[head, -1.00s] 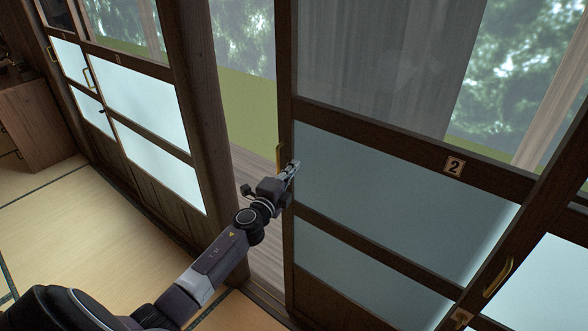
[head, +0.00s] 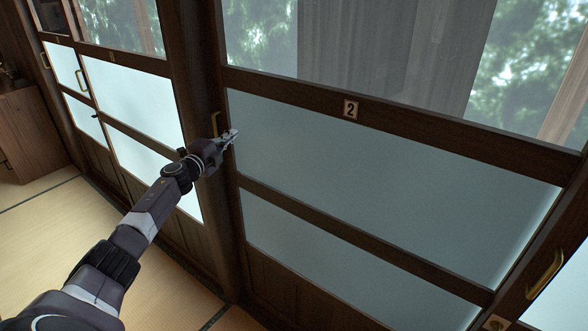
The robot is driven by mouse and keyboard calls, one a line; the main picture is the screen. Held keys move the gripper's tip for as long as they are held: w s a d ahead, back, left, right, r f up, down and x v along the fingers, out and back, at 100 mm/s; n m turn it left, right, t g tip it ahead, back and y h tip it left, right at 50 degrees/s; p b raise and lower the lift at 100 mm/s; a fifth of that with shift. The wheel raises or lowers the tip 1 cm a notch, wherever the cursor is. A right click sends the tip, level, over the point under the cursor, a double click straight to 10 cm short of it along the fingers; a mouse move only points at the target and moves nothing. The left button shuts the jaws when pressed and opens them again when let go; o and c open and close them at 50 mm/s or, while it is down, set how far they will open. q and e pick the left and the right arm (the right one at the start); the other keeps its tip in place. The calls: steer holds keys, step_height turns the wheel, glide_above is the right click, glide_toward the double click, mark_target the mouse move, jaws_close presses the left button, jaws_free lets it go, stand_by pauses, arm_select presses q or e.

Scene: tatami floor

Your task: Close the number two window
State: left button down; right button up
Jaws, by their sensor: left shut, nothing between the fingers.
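The number two window (head: 390,190) is a dark wood sliding panel with frosted lower panes and clear glass above. Its number plate "2" (head: 350,109) is on the upper rail. Its left edge stands against the dark wooden post (head: 203,60), and no gap shows between them. A brass handle (head: 215,122) is on its left stile. My left gripper (head: 231,137) is shut and empty at that left stile, just below and right of the handle. Whether its fingertips touch the panel I cannot tell. My right gripper is not in view.
Another sliding panel with frosted panes (head: 130,100) stands left of the post. A panel with a brass handle (head: 545,274) is at the lower right. A wooden cabinet (head: 32,135) stands at far left. The tatami floor (head: 60,235) at lower left is clear.

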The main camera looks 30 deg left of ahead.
arm_select(q)
steer(key=shift+a+r, duration=0.2)
steer(key=shift+a, duration=0.25)
steer(key=shift+a+r, duration=0.2)
steer(key=shift+a, duration=0.25)
steer(key=s+d, duration=0.2)
steer(key=s, duration=0.9)
steer(key=shift+s+d+f, duration=0.3)
